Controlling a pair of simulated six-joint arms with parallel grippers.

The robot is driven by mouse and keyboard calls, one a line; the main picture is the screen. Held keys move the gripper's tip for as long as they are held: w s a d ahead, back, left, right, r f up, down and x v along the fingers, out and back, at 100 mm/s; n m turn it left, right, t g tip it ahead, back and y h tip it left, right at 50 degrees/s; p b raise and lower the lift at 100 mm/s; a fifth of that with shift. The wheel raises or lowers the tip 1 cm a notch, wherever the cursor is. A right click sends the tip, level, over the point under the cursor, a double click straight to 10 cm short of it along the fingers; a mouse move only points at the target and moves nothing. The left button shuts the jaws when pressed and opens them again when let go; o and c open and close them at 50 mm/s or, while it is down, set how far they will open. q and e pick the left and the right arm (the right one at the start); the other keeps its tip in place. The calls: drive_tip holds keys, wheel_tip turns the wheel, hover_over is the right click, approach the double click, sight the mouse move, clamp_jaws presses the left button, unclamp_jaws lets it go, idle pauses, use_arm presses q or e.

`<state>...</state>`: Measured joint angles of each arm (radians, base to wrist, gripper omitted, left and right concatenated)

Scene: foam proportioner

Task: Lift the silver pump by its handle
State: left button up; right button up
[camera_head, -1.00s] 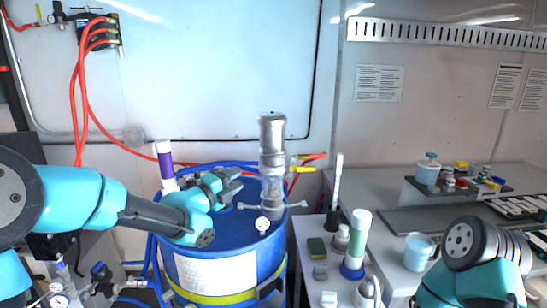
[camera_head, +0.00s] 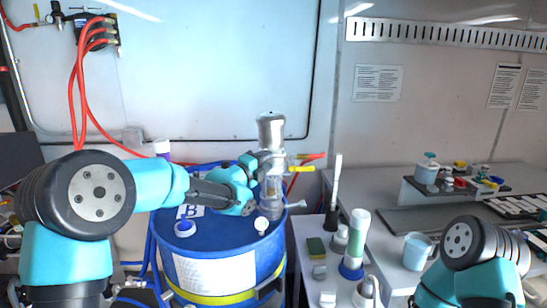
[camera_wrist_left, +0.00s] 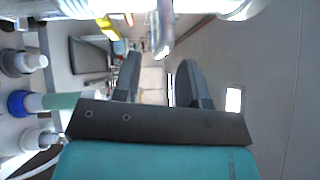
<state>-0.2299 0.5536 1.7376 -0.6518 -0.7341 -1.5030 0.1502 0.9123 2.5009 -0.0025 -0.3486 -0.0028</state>
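The silver pump (camera_head: 271,131) stands upright in the top of the blue drum (camera_head: 235,240), with a clear lower section and cross bars near its base. In the left wrist view, the pump (camera_wrist_left: 235,8) crosses the top edge, and a metal bar, perhaps its handle (camera_wrist_left: 162,32), sticks out towards my gripper. My left gripper (camera_head: 263,161) is beside the pump at mid-height, partly covering it. In the wrist view, its two fingers (camera_wrist_left: 158,72) are apart with the bar's end in line with the gap. I cannot tell whether they touch it. My right gripper is out of view.
A yellow-handled valve (camera_head: 300,169) and red hoses are just right of the pump. A white-capped bottle (camera_head: 162,150) stands behind my left arm. A blue cup (camera_head: 417,251) stands on the right counter.

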use_arm(q)
drive_tip(key=shift+x, duration=2.1)
clamp_jaws()
